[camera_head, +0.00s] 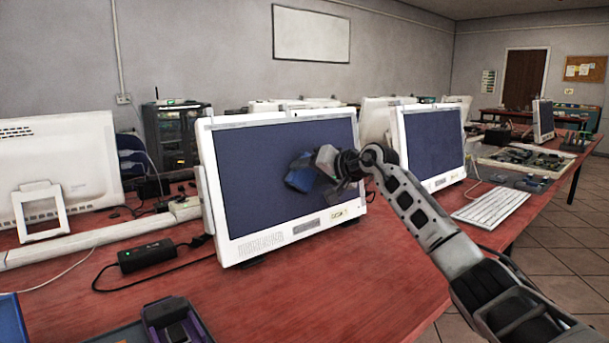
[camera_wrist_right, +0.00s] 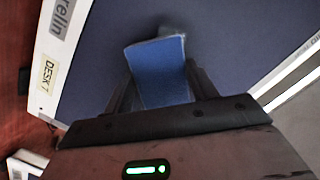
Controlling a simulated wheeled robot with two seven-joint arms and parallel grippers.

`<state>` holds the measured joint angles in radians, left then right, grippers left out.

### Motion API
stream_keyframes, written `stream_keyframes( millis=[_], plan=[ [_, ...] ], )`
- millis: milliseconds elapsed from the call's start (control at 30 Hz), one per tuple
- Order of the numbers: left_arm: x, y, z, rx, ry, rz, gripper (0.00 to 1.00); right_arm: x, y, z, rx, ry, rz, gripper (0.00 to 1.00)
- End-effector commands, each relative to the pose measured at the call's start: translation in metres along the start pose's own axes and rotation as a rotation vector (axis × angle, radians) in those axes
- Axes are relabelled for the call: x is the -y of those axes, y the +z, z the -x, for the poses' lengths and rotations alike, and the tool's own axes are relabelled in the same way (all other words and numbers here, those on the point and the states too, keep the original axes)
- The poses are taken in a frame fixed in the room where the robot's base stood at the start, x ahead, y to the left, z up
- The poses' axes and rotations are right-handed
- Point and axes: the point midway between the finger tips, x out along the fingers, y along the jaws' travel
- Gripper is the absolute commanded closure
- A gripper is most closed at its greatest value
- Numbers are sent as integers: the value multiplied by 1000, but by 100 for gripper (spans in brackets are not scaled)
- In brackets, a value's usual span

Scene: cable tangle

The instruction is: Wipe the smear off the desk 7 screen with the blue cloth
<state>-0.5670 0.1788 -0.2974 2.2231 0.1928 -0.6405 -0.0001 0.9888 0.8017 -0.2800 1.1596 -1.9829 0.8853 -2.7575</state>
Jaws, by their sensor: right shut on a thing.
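The desk 7 screen (camera_head: 255,165) is a white-framed monitor with a dark blue display, upright on the red desk. Its DESK 7 label (camera_wrist_right: 47,75) shows in the right wrist view. My right gripper (camera_head: 318,173) is at the right half of this display, shut on the blue cloth (camera_wrist_right: 160,75). The cloth (camera_head: 299,176) is at the display; I cannot tell whether it touches. A faint grey patch (camera_wrist_right: 172,31) shows at the cloth's far edge; I cannot tell smear from shadow. My left gripper is not in view.
A second monitor (camera_head: 432,143) and a white keyboard (camera_head: 491,207) stand to the right. A white monitor back (camera_head: 60,170) is at the left. A black power brick (camera_head: 146,256) with cables lies in front. The desk (camera_head: 300,300) is clear at the front middle.

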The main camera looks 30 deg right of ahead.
Motion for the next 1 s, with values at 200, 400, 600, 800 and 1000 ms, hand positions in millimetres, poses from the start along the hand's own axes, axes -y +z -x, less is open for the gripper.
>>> stream_keyframes(
  millis=[200,400,600,800,1000],
  plan=[
    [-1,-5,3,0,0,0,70,-6,-13,2,-2,0,0,61],
    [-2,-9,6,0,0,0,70,-10,-21,3,-2,2,-1,61],
    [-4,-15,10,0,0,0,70,-18,-37,5,-2,1,-2,61],
    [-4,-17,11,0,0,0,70,-24,-43,5,-1,0,0,61],
    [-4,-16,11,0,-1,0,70,-23,-40,3,-1,0,2,61]
  ],
)
